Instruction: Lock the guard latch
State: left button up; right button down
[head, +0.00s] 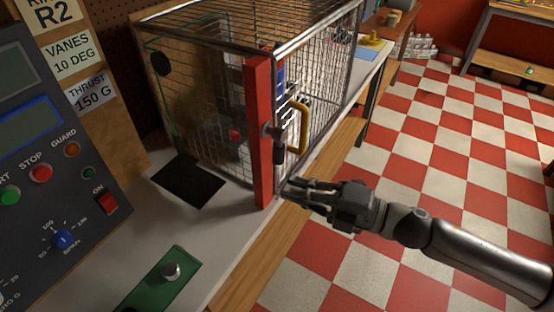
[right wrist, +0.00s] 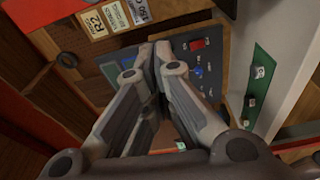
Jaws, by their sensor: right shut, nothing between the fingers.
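The wire-mesh guard cage (head: 200,95) stands on the bench, with a red upright post (head: 260,140) at its front corner. What looks like the guard latch (head: 272,131), a dark round piece with a black lever hanging below it, is on the post beside the yellow door handle (head: 302,127). I cannot tell whether it is locked. My right gripper (head: 284,191) is shut and empty, below the latch and close to the foot of the post; touching or apart is unclear. Its closed fingers fill the middle of the right wrist view (right wrist: 155,58). My left gripper is not in view.
A control panel (head: 40,150) with buttons stands at the left. A green plate with a knob (head: 160,285) lies on the bench front, and a black mat (head: 186,180) lies left of the post. Checkered floor (head: 420,150) is open to the right.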

aim_at(281, 164)
jog(key=w+a+p, duration=0.3)
jog(key=w+p, duration=0.1)
jog(key=w, duration=0.2)
jog(key=shift+a, duration=0.3)
jog(key=shift+w+f, duration=0.1)
jog(key=shift+w+d+f+n+b, duration=0.1)
jog(key=shift+w+d+n+b, duration=0.3)
jog(key=shift+n, duration=0.2)
